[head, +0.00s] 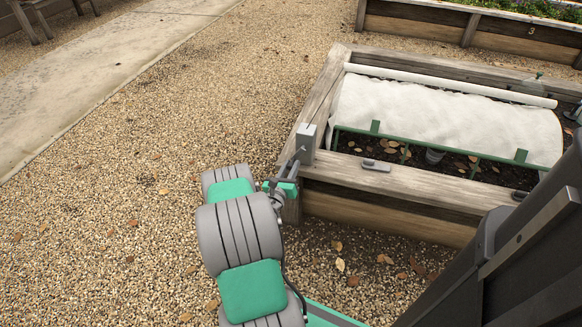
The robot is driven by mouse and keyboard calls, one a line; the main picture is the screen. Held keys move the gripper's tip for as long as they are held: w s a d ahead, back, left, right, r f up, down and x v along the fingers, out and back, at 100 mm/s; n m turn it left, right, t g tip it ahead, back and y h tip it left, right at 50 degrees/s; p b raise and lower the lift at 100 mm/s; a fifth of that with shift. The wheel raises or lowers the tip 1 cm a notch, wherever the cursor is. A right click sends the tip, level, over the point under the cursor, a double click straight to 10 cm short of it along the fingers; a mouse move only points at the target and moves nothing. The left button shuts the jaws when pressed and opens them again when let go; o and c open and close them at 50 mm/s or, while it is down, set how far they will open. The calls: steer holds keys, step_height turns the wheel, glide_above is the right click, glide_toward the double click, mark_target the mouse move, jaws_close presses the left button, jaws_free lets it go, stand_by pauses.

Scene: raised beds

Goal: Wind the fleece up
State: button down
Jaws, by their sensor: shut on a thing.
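The white fleece (450,110) lies spread over the raised bed, covering much of its back part. A pale roller tube (450,84) runs along its far edge. A grey winder box (306,143) stands on the bed's near left corner, with a thin crank arm (293,164) on its left side. My gripper (286,187) is at the outer side of this corner, shut on the crank's handle. The handle itself is mostly hidden by my gripper and wrist.
A green frame rail (450,150) crosses the bed in front of the fleece, over dark soil with dry leaves. A small grey fitting (376,165) sits on the front timber. Another planted bed (480,25) stands behind. Gravel (150,170) to the left is open, beside a paved path (90,60).

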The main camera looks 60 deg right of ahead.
steer(key=shift+w+r, duration=0.1)
stand_by(0.4)
steer(key=w+r+m, duration=0.1)
steer(key=m, duration=0.3)
step_height(320, 180, up, 8)
steer(key=m+t, duration=0.1)
steer(key=m, duration=1.7)
glide_above(289, 164)
steer(key=shift+r+y, duration=0.15)
steer(key=shift+y, duration=0.15)
steer(key=s+m, duration=0.1)
steer(key=m+b, duration=0.1)
steer(key=m, duration=0.1)
steer(key=shift+s+d+r+t, duration=0.1)
steer(key=shift+s+r+t, duration=0.2)
steer(key=shift+s+r, duration=0.05)
steer(key=shift+s+d+r+m+b, duration=0.1)
steer(key=shift+s+m+b, duration=0.3)
steer(key=shift+m, duration=0.6)
steer(key=shift+s+d+r+m+b, duration=0.1)
steer(key=shift+s+m+b, duration=0.25)
steer(key=shift+m, duration=0.65)
steer(key=shift+s, duration=0.15)
